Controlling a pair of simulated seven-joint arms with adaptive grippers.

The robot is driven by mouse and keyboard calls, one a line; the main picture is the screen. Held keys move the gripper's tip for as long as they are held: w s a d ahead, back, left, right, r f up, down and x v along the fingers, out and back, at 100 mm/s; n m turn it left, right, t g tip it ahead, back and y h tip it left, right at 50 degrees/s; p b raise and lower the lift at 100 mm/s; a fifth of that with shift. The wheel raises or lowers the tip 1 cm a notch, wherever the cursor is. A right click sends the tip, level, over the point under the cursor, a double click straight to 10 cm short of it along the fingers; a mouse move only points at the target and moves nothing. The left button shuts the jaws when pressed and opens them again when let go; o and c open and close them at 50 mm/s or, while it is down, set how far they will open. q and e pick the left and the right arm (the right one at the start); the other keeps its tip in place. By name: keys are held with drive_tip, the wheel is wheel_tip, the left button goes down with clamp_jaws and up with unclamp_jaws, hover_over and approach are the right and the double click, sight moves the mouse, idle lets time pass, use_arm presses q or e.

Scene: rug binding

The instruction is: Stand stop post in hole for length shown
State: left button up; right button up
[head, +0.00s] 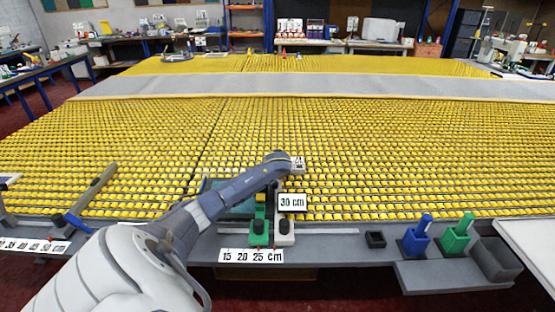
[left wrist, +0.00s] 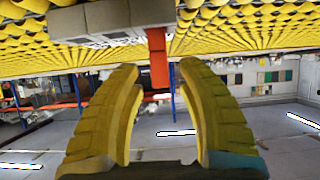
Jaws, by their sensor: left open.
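In the left wrist view my left gripper (left wrist: 160,70) is open, its two yellowish fingers apart. A red-orange upright post (left wrist: 158,60) shows in the gap between the fingertips, apart from both. Its end meets a pale grey block (left wrist: 115,18). In the head view my left arm reaches over the bench's middle, above the 30 cm sign (head: 292,202). The fingers cannot be made out there. A green block (head: 258,232) and a white block with a dark top (head: 285,230) stand below, behind the 15 20 25 cm scale (head: 252,256). The holes cannot be made out. My right gripper is not in view.
A blue piece (head: 415,238) and a green piece (head: 456,236) stand at the right of the bench, near a grey bin (head: 496,262). A small black open box (head: 375,239) is left of them. The yellow tufted rug (head: 330,135) fills the area behind.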

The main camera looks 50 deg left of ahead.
use_arm(q)
drive_tip(key=shift+v, duration=2.35)
